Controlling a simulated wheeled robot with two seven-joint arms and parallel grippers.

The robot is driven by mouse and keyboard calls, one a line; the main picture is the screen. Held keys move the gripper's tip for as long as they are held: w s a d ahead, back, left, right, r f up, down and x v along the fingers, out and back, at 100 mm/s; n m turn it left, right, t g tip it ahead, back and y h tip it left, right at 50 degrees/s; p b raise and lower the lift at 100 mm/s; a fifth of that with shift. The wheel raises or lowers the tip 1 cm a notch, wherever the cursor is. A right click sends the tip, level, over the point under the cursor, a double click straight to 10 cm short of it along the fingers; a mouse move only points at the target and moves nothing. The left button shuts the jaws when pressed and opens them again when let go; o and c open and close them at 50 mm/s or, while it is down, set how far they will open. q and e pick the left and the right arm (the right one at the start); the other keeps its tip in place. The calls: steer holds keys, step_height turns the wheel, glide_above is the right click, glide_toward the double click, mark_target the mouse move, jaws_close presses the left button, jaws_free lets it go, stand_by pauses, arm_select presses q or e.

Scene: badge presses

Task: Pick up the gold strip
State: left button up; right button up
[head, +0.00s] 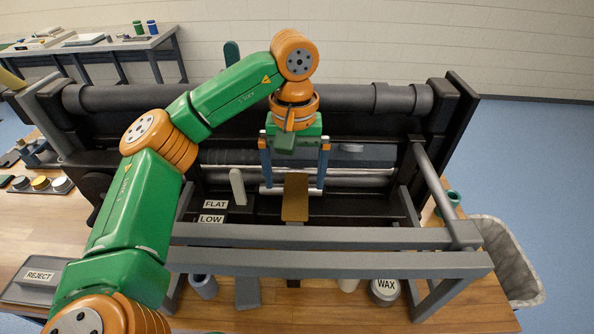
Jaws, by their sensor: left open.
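The gold strip (295,200) lies in the middle of the dark press (360,208), its length running toward me. My left gripper (293,188) reaches down over the press from above. Its two blue fingers are spread wide, one on each side of the strip's far end, and nothing is held between them. I cannot tell how high the fingertips are above the strip. My right gripper is not in view.
Grey rails (330,236) cross in front of the strip. A FLAT label (215,204) and a LOW label (211,219) sit beside a pale lever (237,187). A WAX jar (385,291), a REJECT tray (40,277) and a bin (507,262) stand around the press.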

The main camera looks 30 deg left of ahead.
mark_target(295, 215)
arm_select(q)
steer(key=shift+w+f+b, duration=0.1)
steer(key=shift+f+b, duration=0.2)
steer(key=shift+f, duration=0.5)
steer(key=shift+s+d+r, duration=0.15)
steer(key=shift+s+r, duration=0.15)
steer(key=shift+f, duration=0.2)
step_height(295, 215, down, 3)
steer(key=shift+r+b, duration=0.2)
steer(key=shift+b, duration=0.25)
step_height(295, 215, down, 3)
steer(key=shift+f+p, duration=0.1)
steer(key=shift+p, duration=0.4)
steer(key=shift+f, duration=0.5)
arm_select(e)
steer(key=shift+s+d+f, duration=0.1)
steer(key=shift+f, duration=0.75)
arm_select(q)
steer(key=shift+c, duration=0.2)
